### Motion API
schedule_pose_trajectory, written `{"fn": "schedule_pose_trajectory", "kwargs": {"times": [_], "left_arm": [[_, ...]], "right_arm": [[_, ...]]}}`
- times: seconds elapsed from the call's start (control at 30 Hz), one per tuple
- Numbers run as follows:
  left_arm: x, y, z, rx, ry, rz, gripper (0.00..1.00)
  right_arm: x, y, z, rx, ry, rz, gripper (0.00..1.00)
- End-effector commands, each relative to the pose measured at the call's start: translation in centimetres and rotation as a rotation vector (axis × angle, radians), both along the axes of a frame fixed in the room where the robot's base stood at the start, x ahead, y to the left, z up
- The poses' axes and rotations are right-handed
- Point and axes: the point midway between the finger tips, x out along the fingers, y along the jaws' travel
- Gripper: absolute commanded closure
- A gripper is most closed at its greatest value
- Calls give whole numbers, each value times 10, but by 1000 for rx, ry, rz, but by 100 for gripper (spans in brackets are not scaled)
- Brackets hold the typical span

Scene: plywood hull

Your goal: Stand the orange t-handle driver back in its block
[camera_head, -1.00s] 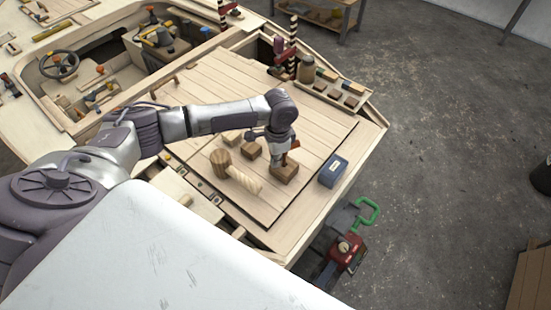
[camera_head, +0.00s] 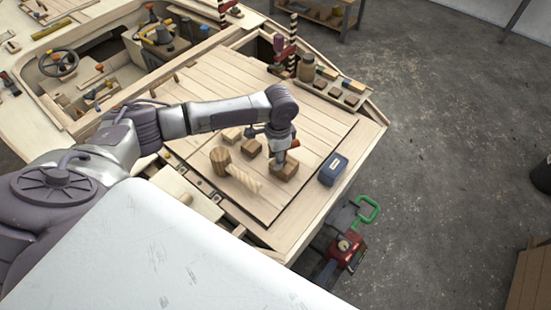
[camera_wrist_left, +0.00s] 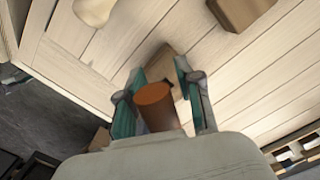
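The orange t-handle driver (camera_head: 294,144) is at my left gripper (camera_head: 280,161), over a brown wooden block (camera_head: 286,172) on the plywood deck. In the left wrist view its orange-brown handle (camera_wrist_left: 157,105) lies between the two fingers of the left gripper (camera_wrist_left: 160,72), which look closed around it, though a narrow gap seems to show on the right. The block (camera_wrist_left: 160,62) shows partly beyond the fingertips. The driver's shank is hidden, so I cannot tell whether it is in the block. My right gripper is not in view.
A mallet (camera_head: 221,160) with a pale handle and smaller wooden blocks (camera_head: 251,148) lie left of the gripper. A dark blue box (camera_head: 333,169) stands to the right near the deck edge. A jar (camera_head: 306,68) and a rack stand behind. The deck behind the gripper is clear.

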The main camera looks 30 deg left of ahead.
Motion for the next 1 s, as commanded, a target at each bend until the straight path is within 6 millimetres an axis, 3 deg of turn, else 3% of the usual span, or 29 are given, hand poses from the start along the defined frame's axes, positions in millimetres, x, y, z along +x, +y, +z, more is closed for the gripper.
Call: {"fn": "schedule_pose_trajectory", "kwargs": {"times": [0.3,0.5,0.7,1.0], "left_arm": [[3,-2,67,0,-4,-1,65],[3,-3,97,0,-3,-1,65],[3,-3,109,1,-1,0,65],[3,-3,109,1,-1,0,65]], "right_arm": [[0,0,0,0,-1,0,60],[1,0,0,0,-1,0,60],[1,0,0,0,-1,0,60],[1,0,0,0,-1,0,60]]}}
